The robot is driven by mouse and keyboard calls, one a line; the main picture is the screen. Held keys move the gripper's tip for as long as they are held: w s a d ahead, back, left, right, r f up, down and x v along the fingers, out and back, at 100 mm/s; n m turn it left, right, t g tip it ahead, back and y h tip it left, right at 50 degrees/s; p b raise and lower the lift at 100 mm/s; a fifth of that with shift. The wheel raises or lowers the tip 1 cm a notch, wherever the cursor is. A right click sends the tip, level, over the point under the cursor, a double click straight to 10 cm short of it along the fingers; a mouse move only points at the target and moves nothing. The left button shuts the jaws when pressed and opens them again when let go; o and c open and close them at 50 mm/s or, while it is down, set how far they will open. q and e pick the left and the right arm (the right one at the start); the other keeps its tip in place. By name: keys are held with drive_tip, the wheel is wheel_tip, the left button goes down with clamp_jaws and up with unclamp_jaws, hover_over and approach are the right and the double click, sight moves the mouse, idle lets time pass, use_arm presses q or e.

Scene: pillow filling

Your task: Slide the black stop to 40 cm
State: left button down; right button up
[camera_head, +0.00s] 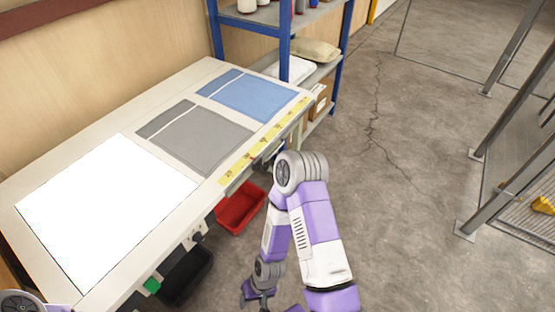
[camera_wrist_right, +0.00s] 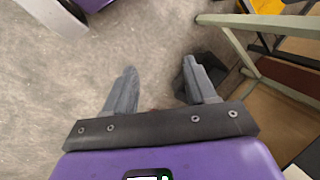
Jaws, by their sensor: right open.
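A yellow measuring strip (camera_head: 262,142) runs along the front edge of the white worktable (camera_head: 172,115). A small dark part (camera_head: 258,164) sits at that edge just below the strip, beside my right arm's elbow. It may be the black stop, but it is too small to tell, and I cannot read the strip's marks. My right gripper (camera_head: 259,297) hangs low at the bottom of the head view, in front of the table and well below the strip. In the right wrist view its two grey fingers (camera_wrist_right: 163,88) are apart with nothing between them. My left gripper is out of view.
A white sheet or panel (camera_head: 105,205), a grey cloth (camera_head: 195,138) and a blue cloth (camera_head: 248,96) lie on the table. A red bin (camera_head: 240,208) and a black bin (camera_head: 183,275) are below its front edge.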

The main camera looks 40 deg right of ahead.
sight(267, 168)
drive_tip(key=w+d+r+m+t+y+p, duration=0.35)
drive_tip(key=w+d+r+m, duration=0.35)
drive_tip(key=m, duration=0.4)
drive_tip(key=w+d+r+m+t+y+p, duration=0.3)
drive_tip(key=w+d+r+m+t+y, duration=0.15)
drive_tip(key=w+m, duration=0.55)
drive_tip(key=w+d+r+m+t+h+p, duration=0.1)
drive_tip(key=w+d+r+m+t+h, duration=0.25)
drive_tip(key=d, duration=0.45)
drive_tip(key=w+d+r+m+t+h, duration=0.25)
drive_tip(key=d+r+m+t, duration=0.2)
drive_tip(key=d, duration=0.35)
drive_tip(key=shift+n+t+y, duration=0.3)
drive_tip(key=shift+n+y, duration=0.1)
drive_tip(key=shift+n, duration=0.1)
drive_tip(key=shift+d+x, duration=0.1)
drive_tip(key=shift+x, duration=1.85)
drive_tip(key=shift+d+x, duration=0.15)
drive_tip(key=shift+x, duration=1.8)
drive_tip(key=shift+w, duration=0.1)
